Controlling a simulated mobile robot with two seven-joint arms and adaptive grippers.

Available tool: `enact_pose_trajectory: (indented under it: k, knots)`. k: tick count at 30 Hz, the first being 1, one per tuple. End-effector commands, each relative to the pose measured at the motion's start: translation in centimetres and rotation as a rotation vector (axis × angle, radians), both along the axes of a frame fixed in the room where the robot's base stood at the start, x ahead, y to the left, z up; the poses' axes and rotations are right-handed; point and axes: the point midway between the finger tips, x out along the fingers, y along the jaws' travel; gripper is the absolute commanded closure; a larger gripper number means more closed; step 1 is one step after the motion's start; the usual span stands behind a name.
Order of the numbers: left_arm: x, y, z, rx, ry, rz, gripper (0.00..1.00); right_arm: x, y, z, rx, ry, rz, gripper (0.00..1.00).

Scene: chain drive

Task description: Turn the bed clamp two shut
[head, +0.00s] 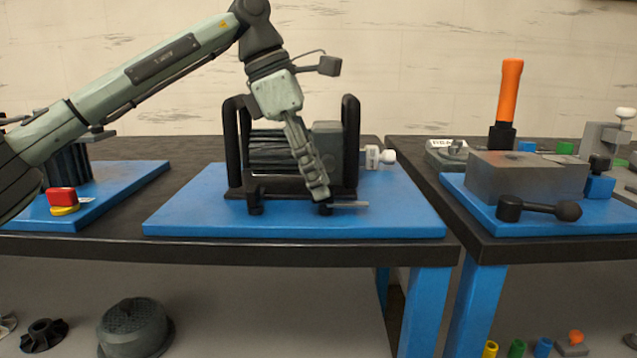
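My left gripper (318,190) points down from above, in front of the black-framed unit (352,150) on the middle blue plate. Its fingers show edge-on, one behind the other, so I cannot tell whether they are open or shut. Its tips are just above a small black clamp post (325,209) at the unit's front right foot. A thin grey lever (349,204) sticks out to the right from beside that post. A similar black post (256,208) stands at the front left foot. No label shows which is bed clamp two. My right gripper is out of view.
The blue plate (400,222) is clear at its front and right. A white-knobbed part (380,157) sits right of the unit. On the right bench are a grey block (525,177), a black ball-ended lever (540,209) and an orange handle (509,90). A red button (61,196) is at left.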

Motion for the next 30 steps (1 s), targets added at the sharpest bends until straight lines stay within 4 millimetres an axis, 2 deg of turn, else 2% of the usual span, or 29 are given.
enact_pose_trajectory:
  k: [4,12,21,30]
  knots:
    - [-0.02,-0.40,-0.94,0.000,0.000,0.000,0.66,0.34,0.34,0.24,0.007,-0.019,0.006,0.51]
    - [-0.03,-0.48,-1.07,-0.001,0.000,0.000,0.66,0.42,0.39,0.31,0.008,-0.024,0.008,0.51]
    - [-0.03,-0.49,-1.05,-0.001,0.000,0.000,1.00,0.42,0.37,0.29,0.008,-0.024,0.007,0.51]
    - [-0.06,-0.49,-1.06,-0.001,0.000,0.010,1.00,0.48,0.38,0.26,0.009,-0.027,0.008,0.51]
